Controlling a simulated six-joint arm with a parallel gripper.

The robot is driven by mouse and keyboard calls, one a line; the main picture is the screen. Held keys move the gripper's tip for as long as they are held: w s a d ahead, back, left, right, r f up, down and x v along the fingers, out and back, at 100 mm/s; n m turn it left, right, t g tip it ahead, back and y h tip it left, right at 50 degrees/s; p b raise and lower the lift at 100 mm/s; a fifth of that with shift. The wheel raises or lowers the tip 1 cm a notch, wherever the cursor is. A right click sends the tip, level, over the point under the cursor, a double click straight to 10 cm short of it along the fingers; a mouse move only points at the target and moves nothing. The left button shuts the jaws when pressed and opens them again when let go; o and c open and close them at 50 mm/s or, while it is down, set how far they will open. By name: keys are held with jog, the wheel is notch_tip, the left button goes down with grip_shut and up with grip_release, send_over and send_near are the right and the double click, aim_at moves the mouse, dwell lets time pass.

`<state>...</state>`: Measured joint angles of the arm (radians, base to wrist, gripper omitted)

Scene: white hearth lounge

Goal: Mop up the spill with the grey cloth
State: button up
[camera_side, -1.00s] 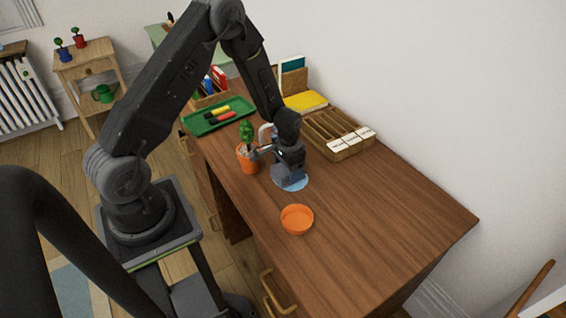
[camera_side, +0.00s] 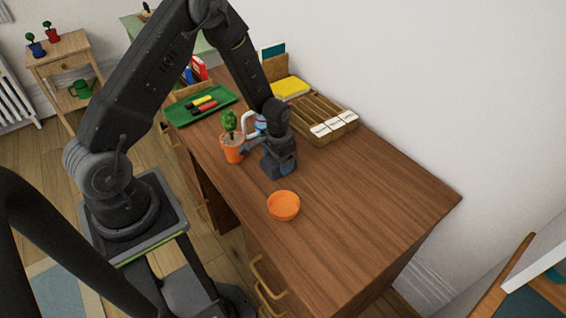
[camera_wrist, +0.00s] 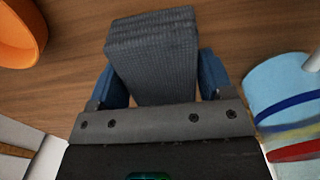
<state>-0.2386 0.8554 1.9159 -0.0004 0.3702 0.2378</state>
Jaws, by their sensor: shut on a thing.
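My gripper (camera_side: 280,172) is low over the brown desk, between the orange bowl (camera_side: 283,206) and the striped mug (camera_side: 260,124). It is shut on the grey cloth, a thick, folded, ribbed pad (camera_wrist: 155,60) between the two blue fingers in the wrist view. The pad seems to be at the desk top; exact contact is hard to tell. No pale blue spill shows in either view now. The spot where it lay is largely behind my gripper and the cloth, so I cannot tell whether any is left.
The mug stands close on the right in the wrist view (camera_wrist: 285,95). A potted plant (camera_side: 231,150) stands left of my gripper in the side view. Behind are a green tray (camera_side: 185,117) with markers and a wooden card rack (camera_side: 325,132). The desk's right front is clear.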

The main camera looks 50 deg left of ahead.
jog(key=shift+s+a, duration=0.25)
jog(key=shift+a, duration=1.15)
jog(key=shift+s+a, duration=0.2)
jog(key=shift+a, duration=1.15)
jog(key=shift+w+d, duration=0.2)
jog(key=shift+d, duration=1.2)
jog(key=shift+w+d, duration=0.25)
jog(key=shift+d, duration=1.2)
jog(key=shift+w+d, duration=0.2)
jog(key=shift+d, duration=1.2)
jog(key=shift+d+r, duration=0.15)
jog(key=shift+d, duration=0.05)
jog(key=shift+a+r, duration=0.1)
jog(key=shift+r, duration=3.85)
jog(key=shift+w, duration=0.1)
